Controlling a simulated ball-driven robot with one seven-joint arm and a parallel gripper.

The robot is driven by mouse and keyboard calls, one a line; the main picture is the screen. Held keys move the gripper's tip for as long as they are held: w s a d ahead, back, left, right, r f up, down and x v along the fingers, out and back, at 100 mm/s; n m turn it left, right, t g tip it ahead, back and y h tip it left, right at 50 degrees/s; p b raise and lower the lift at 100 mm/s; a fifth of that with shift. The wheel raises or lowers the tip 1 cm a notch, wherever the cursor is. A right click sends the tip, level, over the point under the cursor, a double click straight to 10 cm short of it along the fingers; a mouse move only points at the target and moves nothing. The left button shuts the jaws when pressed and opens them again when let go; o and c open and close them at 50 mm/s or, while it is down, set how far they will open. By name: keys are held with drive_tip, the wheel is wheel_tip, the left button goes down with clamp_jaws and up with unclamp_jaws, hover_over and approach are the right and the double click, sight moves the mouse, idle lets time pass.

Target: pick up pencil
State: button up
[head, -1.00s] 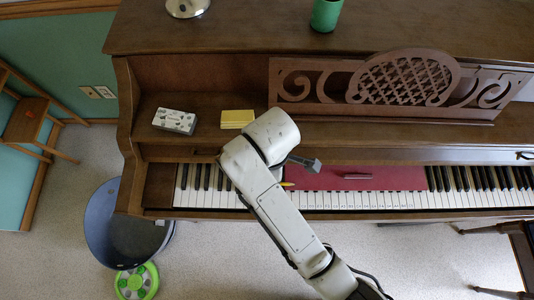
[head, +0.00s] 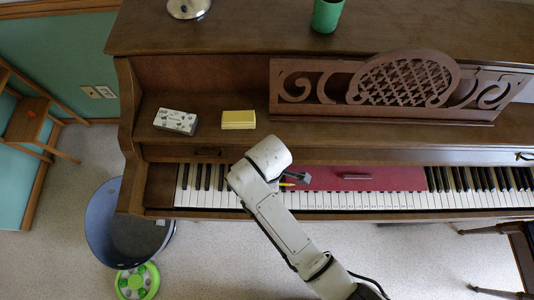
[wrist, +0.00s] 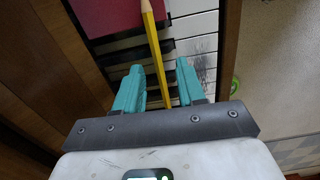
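A yellow pencil (wrist: 156,45) lies over the piano keys and the edge of a red cloth. It runs lengthwise between the two teal fingers of my gripper (wrist: 160,66) in the wrist view. The fingers are open, with a gap on both sides of the pencil. Its near end reaches back towards the gripper's body. In the head view only a small bit of the pencil (head: 287,184) shows beside my arm, which hides most of my gripper.
The red cloth (head: 385,178) covers part of the keyboard. A patterned box (head: 175,121) and a yellow block (head: 238,119) sit on the ledge above. A green cup (head: 326,15) stands on the piano top. A dark blue bin (head: 101,222) is on the floor at left.

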drive_tip(key=shift+f, duration=0.1)
clamp_jaws()
idle(0.3)
idle(0.4)
